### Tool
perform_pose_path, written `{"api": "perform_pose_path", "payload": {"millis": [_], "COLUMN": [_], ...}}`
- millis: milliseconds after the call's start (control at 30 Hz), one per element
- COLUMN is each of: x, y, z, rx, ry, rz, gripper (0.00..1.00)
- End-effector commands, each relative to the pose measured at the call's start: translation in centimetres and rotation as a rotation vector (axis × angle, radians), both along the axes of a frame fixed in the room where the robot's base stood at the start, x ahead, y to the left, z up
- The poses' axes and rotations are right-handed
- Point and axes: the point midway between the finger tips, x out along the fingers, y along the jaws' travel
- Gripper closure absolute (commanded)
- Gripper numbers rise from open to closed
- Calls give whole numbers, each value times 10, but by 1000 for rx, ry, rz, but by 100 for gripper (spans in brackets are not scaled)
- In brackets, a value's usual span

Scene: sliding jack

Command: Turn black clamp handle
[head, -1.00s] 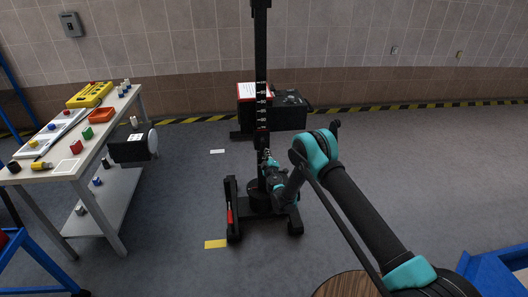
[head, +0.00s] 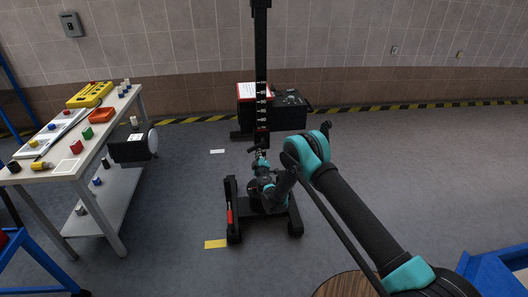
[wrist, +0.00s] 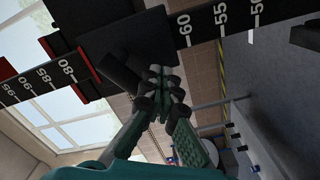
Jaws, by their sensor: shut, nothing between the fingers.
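The sliding jack's tall black column (head: 262,75) carries a white number scale and stands on a black base with legs. In the wrist view, the scale bar (wrist: 205,24) passes through a black block (wrist: 133,40). A dark cylindrical part (wrist: 119,69), apparently the black clamp handle, sticks out below this block. My gripper (wrist: 160,72) is shut and empty, its fingertips just right of this part; I cannot tell whether they touch. In the head view my gripper (head: 257,149) is small, in front of the column, and the handle cannot be made out there.
A workbench (head: 105,110) with coloured parts and trays stands at the left. A black box (head: 290,108) is behind the column. A blue frame (head: 495,272) and a round wooden top (head: 345,286) are at the lower right. The grey floor right of the jack is clear.

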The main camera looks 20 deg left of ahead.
Motion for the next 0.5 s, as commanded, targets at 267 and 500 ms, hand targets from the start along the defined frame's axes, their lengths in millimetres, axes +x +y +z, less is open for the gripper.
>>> {"api": "perform_pose_path", "payload": {"millis": [267, 500], "x": [-7, -4], "y": [10, 6], "z": [10, 5], "rx": [0, 0], "ry": [0, 0], "rz": [1, 1], "gripper": [100, 100]}}
